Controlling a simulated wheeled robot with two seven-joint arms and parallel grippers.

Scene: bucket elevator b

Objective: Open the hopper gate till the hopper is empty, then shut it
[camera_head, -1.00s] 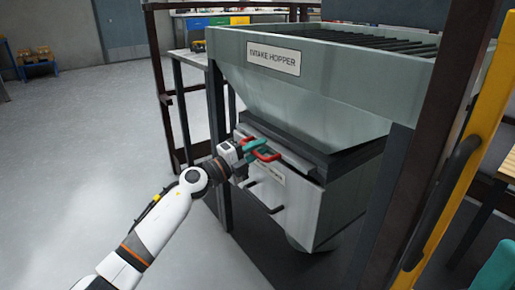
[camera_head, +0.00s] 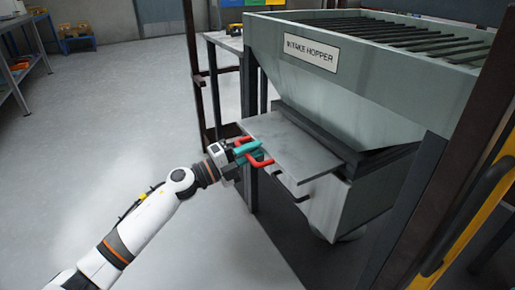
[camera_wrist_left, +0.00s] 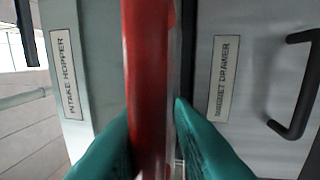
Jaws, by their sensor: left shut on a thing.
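The intake hopper (camera_head: 350,75) is a grey-green funnel with a name plate and a grate on top. Its gate is a flat grey plate (camera_head: 295,145) that sticks out from under the hopper to the left. The gate has a red handle (camera_head: 262,160), which also fills the middle of the left wrist view (camera_wrist_left: 150,80). My left gripper (camera_head: 246,150) is shut on the red handle, one teal finger on each side in the left wrist view (camera_wrist_left: 160,150). The hopper's contents are hidden below the grate. My right gripper is not in view.
Below the gate is a magnet drawer (camera_wrist_left: 215,60) with a black handle (camera_wrist_left: 295,85). Dark posts (camera_head: 195,75) and a yellow rail (camera_head: 480,200) stand around the hopper. The floor (camera_head: 110,110) at left is clear.

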